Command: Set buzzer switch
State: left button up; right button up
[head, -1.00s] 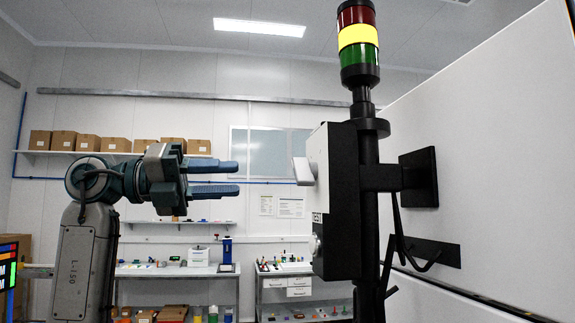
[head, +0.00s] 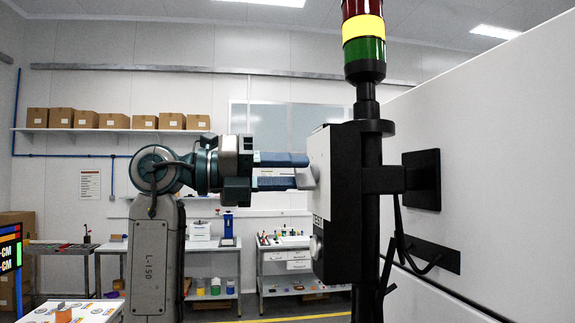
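The buzzer switch is a pale knob (head: 309,177) on the white front of a black-and-white box (head: 320,220), seen edge-on and mounted by a black pole. My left gripper (head: 303,171) comes in from the left with its blue fingers at the knob. A gap shows between the two fingers, one above the other. The upper fingertip is level with the top of the knob; the lower one ends at the knob's left side. I cannot tell whether either finger touches it. My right gripper is out of view.
A signal tower (head: 363,40) with red, bright yellow and green sections tops the pole. A large white panel (head: 490,130) stands to the right, with a black bracket and cables. Benches and a shelf with cardboard boxes (head: 87,119) are in the background.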

pick_arm(q)
grip_shut()
